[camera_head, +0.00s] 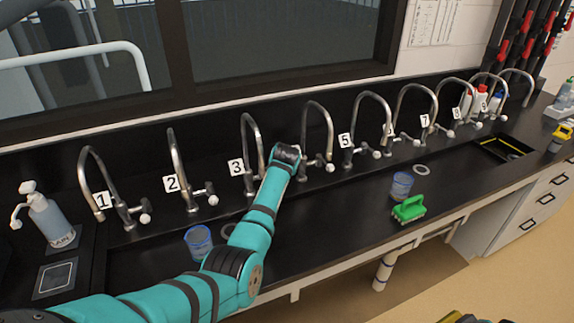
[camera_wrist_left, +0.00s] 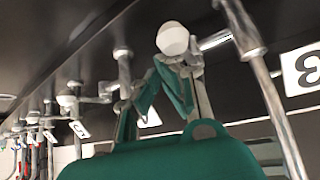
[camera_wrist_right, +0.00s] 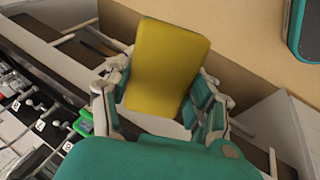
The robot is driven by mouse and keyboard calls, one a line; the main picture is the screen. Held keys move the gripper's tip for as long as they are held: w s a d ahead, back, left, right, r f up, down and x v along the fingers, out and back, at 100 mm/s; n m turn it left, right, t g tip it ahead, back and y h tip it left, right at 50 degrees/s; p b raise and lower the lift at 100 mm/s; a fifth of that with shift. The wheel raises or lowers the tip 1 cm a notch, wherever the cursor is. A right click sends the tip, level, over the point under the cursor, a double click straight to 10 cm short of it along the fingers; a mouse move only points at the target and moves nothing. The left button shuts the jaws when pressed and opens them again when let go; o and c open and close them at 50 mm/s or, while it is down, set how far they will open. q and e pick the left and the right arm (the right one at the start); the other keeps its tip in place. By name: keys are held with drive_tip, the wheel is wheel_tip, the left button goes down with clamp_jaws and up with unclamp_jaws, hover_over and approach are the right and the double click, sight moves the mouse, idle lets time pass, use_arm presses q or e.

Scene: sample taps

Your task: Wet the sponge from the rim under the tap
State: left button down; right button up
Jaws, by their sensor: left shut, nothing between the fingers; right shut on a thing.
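A yellow sponge (camera_wrist_right: 170,65) is held between the fingers of my right gripper (camera_wrist_right: 162,112) in the right wrist view. The sponge is clear of the bench, over the floor side. My left gripper (camera_head: 286,155) is at the tap between labels 3 and 5 in the head view. It is shut and empty. In the left wrist view its fingertips (camera_wrist_left: 180,66) are close to a white round tap knob (camera_wrist_left: 173,38); I cannot tell whether they touch it. That tap (camera_head: 318,125) has a curved metal spout. My arm hides part of the bench below.
More numbered taps line the black bench (camera_head: 330,215). Another cup (camera_head: 198,242) is beside my left arm. A soap bottle (camera_head: 48,215) stands at the left.

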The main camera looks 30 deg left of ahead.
use_arm(q)
drive_tip(key=shift+s+f, duration=0.4)
drive_tip(key=shift+f, duration=0.05)
drive_tip(key=v, duration=1.2)
drive_tip(key=shift+w+r, duration=0.2)
drive_tip(key=shift+r, duration=0.25)
